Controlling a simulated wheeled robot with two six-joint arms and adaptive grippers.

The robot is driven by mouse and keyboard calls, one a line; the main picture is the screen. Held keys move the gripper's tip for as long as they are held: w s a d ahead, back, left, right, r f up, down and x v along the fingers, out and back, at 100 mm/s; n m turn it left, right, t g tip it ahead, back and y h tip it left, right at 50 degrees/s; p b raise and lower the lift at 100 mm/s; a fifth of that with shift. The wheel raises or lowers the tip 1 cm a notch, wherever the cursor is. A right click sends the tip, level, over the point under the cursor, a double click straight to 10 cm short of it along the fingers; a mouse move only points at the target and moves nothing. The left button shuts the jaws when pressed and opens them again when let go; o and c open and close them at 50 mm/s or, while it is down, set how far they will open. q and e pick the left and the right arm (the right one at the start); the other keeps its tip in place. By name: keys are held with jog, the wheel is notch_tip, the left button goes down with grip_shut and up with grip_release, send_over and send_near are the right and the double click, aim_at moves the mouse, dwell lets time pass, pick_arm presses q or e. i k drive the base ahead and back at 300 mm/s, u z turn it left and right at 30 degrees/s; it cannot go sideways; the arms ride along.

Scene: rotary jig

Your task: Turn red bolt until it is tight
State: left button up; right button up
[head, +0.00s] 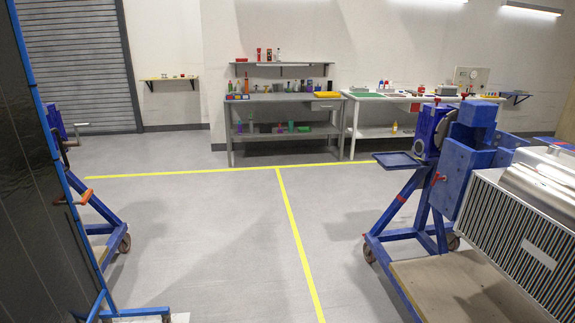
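A blue wheeled rotary jig (421,205) stands at the right. A small red part (440,177) sits on the side of its upright, below the blue head; it looks like a red bolt or handle, but it is too small to tell, and its tightness does not show. Another blue wheeled stand (100,212) is partly visible at the left, with an orange-red piece (85,198) near a bar. Neither of my grippers is in view.
A dark blue-framed panel (35,170) blocks the left edge. A striped metal unit (520,235) fills the lower right. A grey workbench (285,98) and a white table (400,97) stand at the back. The grey floor with yellow lines (292,228) is clear in the middle.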

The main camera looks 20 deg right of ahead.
aim_at(444, 178)
jog(key=z, duration=0.3)
jog(key=i, duration=1.25)
jog(key=z, duration=0.45)
